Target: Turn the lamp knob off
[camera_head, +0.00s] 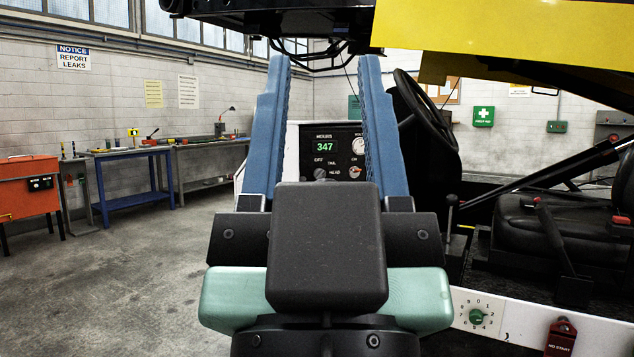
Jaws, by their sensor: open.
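A dark control panel (312,148) stands beyond my gripper, with a green display (325,147) reading 347. Below the display is a dark knob (320,174), with the words OFF, TAIL and HEAD beside it, which looks like the lamp knob. Its pointer is too small to read. To its right is another knob (355,172) with a red mark, near a label ON. My gripper (325,65) is open and empty. Its two blue fingers stand on either side of the panel in the picture, and its palm hides the panel's lower part.
A steering wheel (425,105) and black seat (560,220) are at right. A white sill (520,322) carries a green numbered dial (477,316) and a red tag (561,335). A yellow body panel (480,28) overhangs above. Workbenches (130,152) line the left wall; floor there is clear.

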